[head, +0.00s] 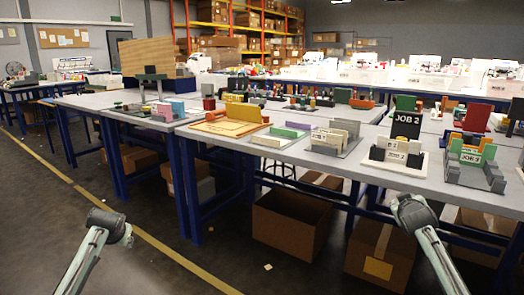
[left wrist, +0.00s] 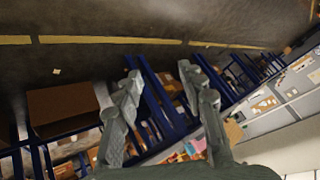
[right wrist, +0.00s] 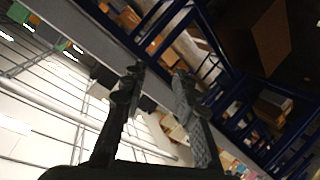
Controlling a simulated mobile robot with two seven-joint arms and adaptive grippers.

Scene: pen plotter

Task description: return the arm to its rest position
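My left gripper (left wrist: 164,72) shows in the left wrist view with its two grey fingers apart and nothing between them. My right gripper (right wrist: 158,75) shows in the right wrist view, also with its fingers apart and empty. In the head view, a part of my left arm (head: 108,226) shows at the lower left and a part of my right arm (head: 414,212) at the lower right. Both are in front of the tables, apart from them. I cannot make out either gripper's fingers in the head view.
A long grey table (head: 335,172) with blue legs crosses the head view. It carries a wooden tray (head: 225,127), colored blocks and job signs (head: 406,125). A cardboard box (head: 292,226) and another box (head: 380,254) stand below it. The floor at the left is open, with a yellow line (head: 152,234).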

